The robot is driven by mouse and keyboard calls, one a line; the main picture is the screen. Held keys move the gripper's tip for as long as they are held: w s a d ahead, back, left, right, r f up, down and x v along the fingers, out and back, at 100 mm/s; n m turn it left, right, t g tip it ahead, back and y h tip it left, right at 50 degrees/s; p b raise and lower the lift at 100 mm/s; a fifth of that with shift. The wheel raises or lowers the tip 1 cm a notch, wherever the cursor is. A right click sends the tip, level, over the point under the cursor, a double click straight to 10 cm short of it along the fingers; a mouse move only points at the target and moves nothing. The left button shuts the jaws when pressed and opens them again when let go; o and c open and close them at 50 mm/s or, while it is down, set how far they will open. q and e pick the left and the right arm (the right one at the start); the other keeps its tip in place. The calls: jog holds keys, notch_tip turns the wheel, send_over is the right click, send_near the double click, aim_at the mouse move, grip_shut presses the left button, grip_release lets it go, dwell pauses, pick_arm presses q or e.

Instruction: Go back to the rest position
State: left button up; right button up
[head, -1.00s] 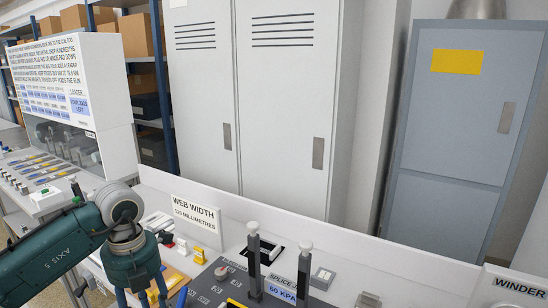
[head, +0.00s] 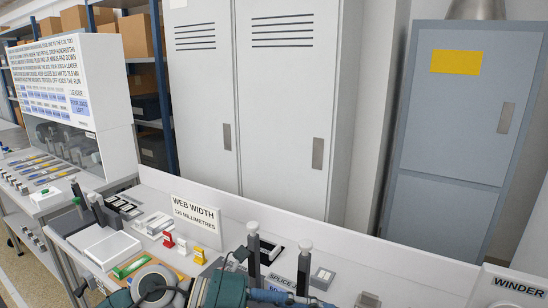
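The task names no object. Teal and grey links of one of my arms show at the bottom edge of the head view, in front of the bench with the WEB WIDTH sign (head: 196,213). They are cut off by the frame and cover part of the bench's near side. No gripper fingers can be made out in the head view. Whether either gripper holds anything is hidden.
On the bench are a white block (head: 112,249), red clips (head: 168,240), a yellow clip (head: 198,256), a green piece (head: 131,264) and two dark posts (head: 254,250) (head: 304,268) with white tops. Grey lockers (head: 280,110) and a blue-grey cabinet (head: 455,130) stand behind. A printed board (head: 68,80) is at left.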

pick_arm(q)
notch_tip(320, 180, up, 11)
jog(key=w+n+t+h, duration=0.2)
jog(key=n+t+h, duration=0.4)
jog(key=w+a+n+t+y, duration=0.7)
jog(key=a+n+t, duration=0.2)
jog(key=n+t, duration=0.45)
jog(key=a+f+n+g+y, duration=0.4)
jog(key=a+f+n+y, duration=1)
jog(key=f, duration=0.5)
jog(key=s+a+f+n+g, duration=0.1)
jog(key=s+a+f+g, duration=0.15)
jog(key=s+f, duration=0.4)
jog(key=s+a+f+n+g, duration=0.1)
jog(key=s+a+f+g, duration=0.15)
jog(key=s+f, duration=0.35)
jog(key=s+d+f+g, duration=0.1)
jog(key=s+f+g, duration=0.3)
jog(key=s, duration=0.4)
jog(key=s+f+g, duration=0.3)
jog(key=s+f, duration=0.2)
jog(key=s, duration=0.2)
notch_tip(320, 180, down, 27)
jog(key=s+g, duration=0.1)
jog(key=s, duration=0.2)
jog(key=s+a+f+g, duration=0.1)
jog(key=s+a+f, duration=0.1)
jog(key=s+f, duration=1.3)
jog(key=shift+s+a, duration=0.4)
jog(key=shift+s, duration=0.15)
